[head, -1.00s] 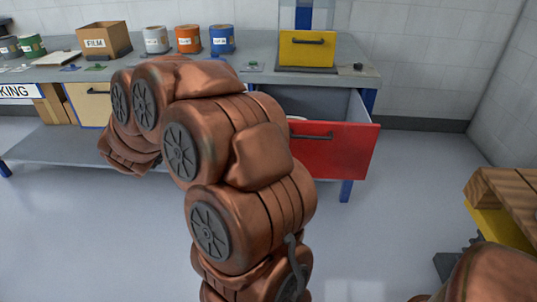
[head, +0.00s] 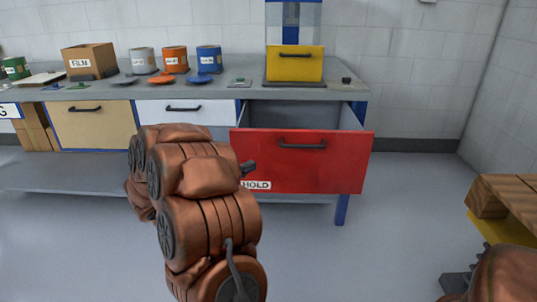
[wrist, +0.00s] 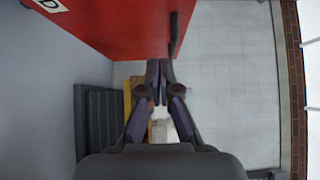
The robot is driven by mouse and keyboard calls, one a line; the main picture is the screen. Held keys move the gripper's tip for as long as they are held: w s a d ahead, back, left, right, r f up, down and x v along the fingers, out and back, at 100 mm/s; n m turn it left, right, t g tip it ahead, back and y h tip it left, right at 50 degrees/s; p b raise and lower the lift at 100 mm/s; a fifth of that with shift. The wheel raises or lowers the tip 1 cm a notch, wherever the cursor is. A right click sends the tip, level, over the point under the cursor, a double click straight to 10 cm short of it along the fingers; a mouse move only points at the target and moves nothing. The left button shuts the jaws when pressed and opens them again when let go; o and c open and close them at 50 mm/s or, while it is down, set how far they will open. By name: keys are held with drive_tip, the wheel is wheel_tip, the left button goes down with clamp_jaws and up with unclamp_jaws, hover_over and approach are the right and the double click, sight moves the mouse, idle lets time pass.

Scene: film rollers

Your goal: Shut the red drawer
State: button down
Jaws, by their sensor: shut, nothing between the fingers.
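The red drawer (head: 312,172) stands pulled out under the right end of the workbench, with its grey inside showing behind the front. Its dark bar handle (head: 301,145) is near the front's top edge, and a HOLD label is at lower left. My gripper (head: 248,168) shows as a small dark tip before the left part of the drawer front, left of the handle. In the wrist view the shut, empty fingers (wrist: 160,68) are beside the red front (wrist: 125,25) and its handle (wrist: 174,35). I cannot tell whether they touch it.
A white drawer (head: 186,110) and a tan drawer (head: 92,122) are shut to the left. Cans, lids and a FILM box (head: 90,60) stand on the bench (head: 215,90), with a yellow-fronted unit (head: 294,64) above. Floor before the drawer is clear.

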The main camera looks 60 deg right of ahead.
drive_tip(key=b, duration=0.2)
approach(277, 147)
drive_tip(key=s+d, duration=0.2)
drive_tip(key=s, duration=0.2)
drive_tip(key=shift+w+d, duration=0.3)
drive_tip(key=shift+d, duration=0.6)
drive_tip(key=shift+w+d+b, duration=0.15)
drive_tip(key=shift+w+d, duration=0.1)
drive_tip(key=shift+d, duration=0.25)
drive_tip(key=shift+w+d+b, duration=0.15)
drive_tip(key=shift+w+d, duration=0.1)
drive_tip(key=shift+d, duration=0.25)
drive_tip(key=shift+w, duration=0.1)
